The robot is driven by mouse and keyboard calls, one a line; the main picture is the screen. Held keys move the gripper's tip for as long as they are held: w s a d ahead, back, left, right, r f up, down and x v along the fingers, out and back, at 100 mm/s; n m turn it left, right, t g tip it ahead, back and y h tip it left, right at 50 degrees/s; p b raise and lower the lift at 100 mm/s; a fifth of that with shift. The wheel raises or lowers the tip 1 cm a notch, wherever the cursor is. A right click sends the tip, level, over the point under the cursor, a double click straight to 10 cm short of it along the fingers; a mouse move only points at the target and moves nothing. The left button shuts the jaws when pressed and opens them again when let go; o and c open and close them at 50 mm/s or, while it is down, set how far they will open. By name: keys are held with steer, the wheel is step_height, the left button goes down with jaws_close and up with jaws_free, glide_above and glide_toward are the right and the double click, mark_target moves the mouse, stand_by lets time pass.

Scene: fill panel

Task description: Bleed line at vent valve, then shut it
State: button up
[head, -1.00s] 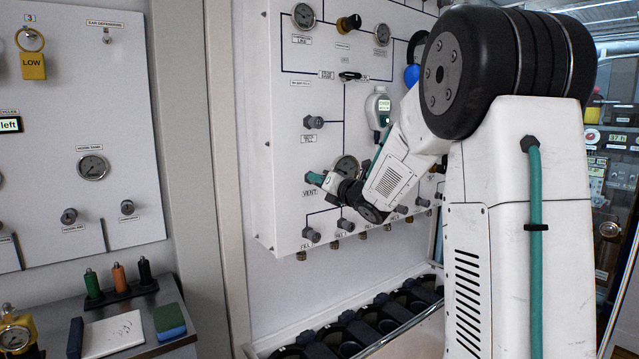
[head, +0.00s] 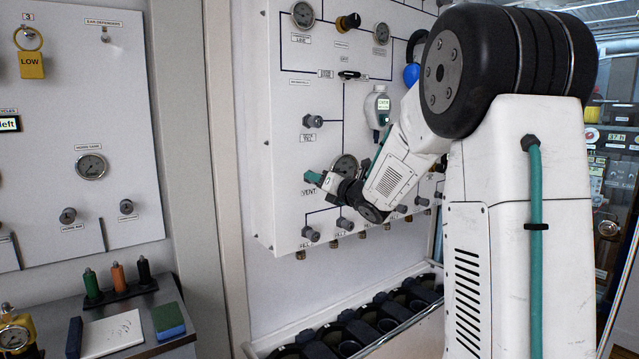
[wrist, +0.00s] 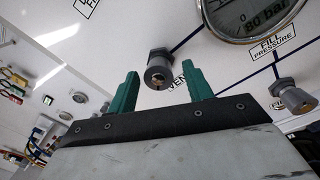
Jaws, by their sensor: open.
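The vent valve knob (wrist: 160,66) is a grey knob on the white panel (head: 280,120). In the wrist view it shows between and just beyond the tips of my two green fingers, with a gap on both sides. My gripper (wrist: 163,75) is open and empty. The VENT label (wrist: 186,74) is partly hidden behind the right finger. In the head view my gripper (head: 313,178) is at the lower left of the panel, by the VENT label (head: 309,193), and hides the knob. The fill pressure gauge (wrist: 250,14) reads about 80 bar.
Another grey knob (wrist: 295,97) sits on the panel right of my gripper in the wrist view. A row of knobs (head: 310,235) runs along the panel's lower edge. A rack of dark round holders (head: 350,347) stands below. A grey side table (head: 175,345) is at left.

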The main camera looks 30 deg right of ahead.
steer(key=s, duration=0.7)
steer(key=shift+s+d+f, duration=0.15)
steer(key=shift+s+d, duration=0.1)
steer(key=shift+s, duration=0.05)
stand_by(7.0)
